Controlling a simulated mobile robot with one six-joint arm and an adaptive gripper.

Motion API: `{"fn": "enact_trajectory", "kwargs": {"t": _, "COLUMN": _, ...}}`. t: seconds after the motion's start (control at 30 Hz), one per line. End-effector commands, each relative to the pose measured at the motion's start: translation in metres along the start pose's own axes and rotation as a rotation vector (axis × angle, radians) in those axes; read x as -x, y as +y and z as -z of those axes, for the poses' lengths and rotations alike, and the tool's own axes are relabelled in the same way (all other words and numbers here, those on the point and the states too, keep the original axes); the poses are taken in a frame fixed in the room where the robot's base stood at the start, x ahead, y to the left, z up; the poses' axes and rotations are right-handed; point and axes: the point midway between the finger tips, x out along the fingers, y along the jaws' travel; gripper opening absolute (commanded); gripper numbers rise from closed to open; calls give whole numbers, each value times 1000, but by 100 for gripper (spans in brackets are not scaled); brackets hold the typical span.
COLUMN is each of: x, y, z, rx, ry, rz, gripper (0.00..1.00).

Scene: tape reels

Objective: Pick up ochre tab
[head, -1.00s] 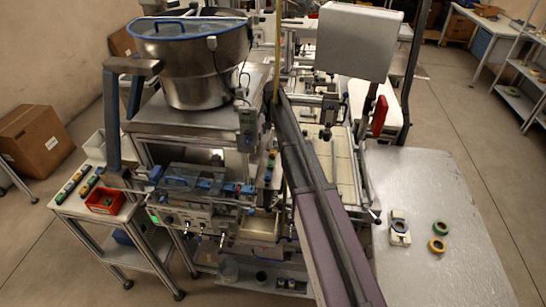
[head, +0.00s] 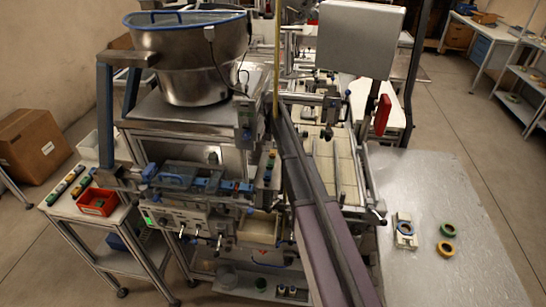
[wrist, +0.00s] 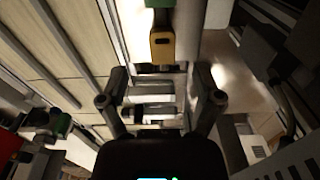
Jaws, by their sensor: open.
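My gripper (wrist: 160,98) shows in the wrist view with its two dark fingers spread apart and nothing between them. An ochre block (wrist: 161,45) with a dark slot in it is near the top middle of the wrist view, beyond the fingertips and apart from them. It looks like the ochre tab, but I cannot be sure. A dark part adjoins its upper edge. I cannot make out this block or my gripper in the head view.
In the head view, a steel table (head: 440,190) at right holds a green ring (head: 447,230), an ochre ring (head: 445,248) and a white holder (head: 405,241). A machine with a steel bowl (head: 187,70) stands left. A side table holds a red bin (head: 97,202) and coloured tabs (head: 80,180).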

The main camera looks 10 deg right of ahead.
Motion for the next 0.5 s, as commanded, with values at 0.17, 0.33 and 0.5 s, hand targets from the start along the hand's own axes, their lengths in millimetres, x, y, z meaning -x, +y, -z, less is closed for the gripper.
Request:
{"fn": "enact_trajectory", "kwargs": {"t": 0.17, "x": 0, "y": 0, "z": 0, "rx": 0, "ry": 0, "rz": 0, "gripper": 83}}
{"fn": "enact_trajectory", "kwargs": {"t": 0.33, "x": 0, "y": 0, "z": 0, "rx": 0, "ry": 0, "rz": 0, "gripper": 83}}
{"fn": "enact_trajectory", "kwargs": {"t": 0.5, "x": -5, "y": 0, "z": -1, "rx": 0, "ry": 0, "rz": 0, "gripper": 83}}
